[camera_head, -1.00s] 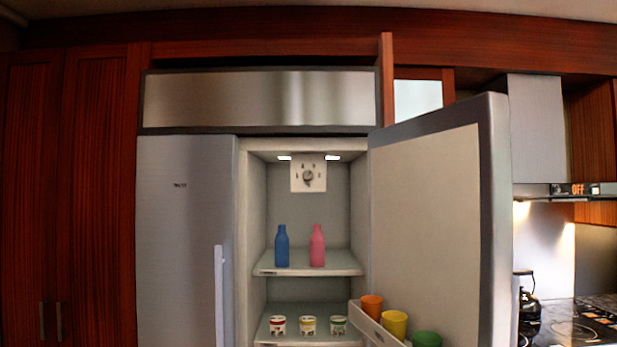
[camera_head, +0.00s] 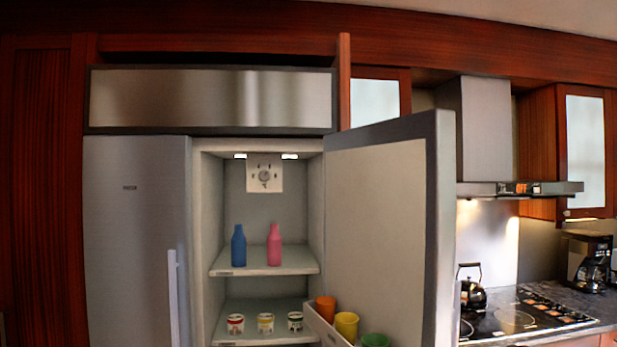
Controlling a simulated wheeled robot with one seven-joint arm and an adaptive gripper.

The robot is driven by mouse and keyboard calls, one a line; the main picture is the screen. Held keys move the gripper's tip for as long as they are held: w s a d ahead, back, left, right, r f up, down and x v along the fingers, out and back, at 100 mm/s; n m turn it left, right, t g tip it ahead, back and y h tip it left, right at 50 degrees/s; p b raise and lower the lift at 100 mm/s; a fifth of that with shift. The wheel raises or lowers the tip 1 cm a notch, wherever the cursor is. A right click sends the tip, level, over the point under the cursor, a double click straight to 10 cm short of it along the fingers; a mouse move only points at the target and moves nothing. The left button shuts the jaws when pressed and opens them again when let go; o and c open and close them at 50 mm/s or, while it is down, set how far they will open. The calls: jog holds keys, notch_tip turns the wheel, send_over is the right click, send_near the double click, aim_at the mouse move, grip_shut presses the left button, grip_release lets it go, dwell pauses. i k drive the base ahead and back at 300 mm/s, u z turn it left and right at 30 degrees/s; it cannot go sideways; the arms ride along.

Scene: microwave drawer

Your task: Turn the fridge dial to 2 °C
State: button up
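The fridge dial (camera_head: 264,176) is a small round grey knob on a pale square panel (camera_head: 251,186) with dark marks around it. It sits high on the back wall inside the open fridge, between two small lights. The marks are too small to read, and I cannot tell which one the knob points at. The fridge's right door (camera_head: 385,230) stands wide open to the right, and its left door (camera_head: 135,240) is shut. My gripper is not in view.
A blue bottle (camera_head: 238,247) and a pink bottle (camera_head: 274,246) stand on the upper shelf (camera_head: 300,262), below the dial. Small tubs (camera_head: 265,323) stand on the lower shelf. The open door's bin holds coloured cups (camera_head: 346,326). A stove (camera_head: 515,318) is at right.

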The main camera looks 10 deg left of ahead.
aim_at(264, 175)
jog(key=u, duration=0.55)
jog(key=i, duration=0.5)
jog(key=u, duration=1.05)
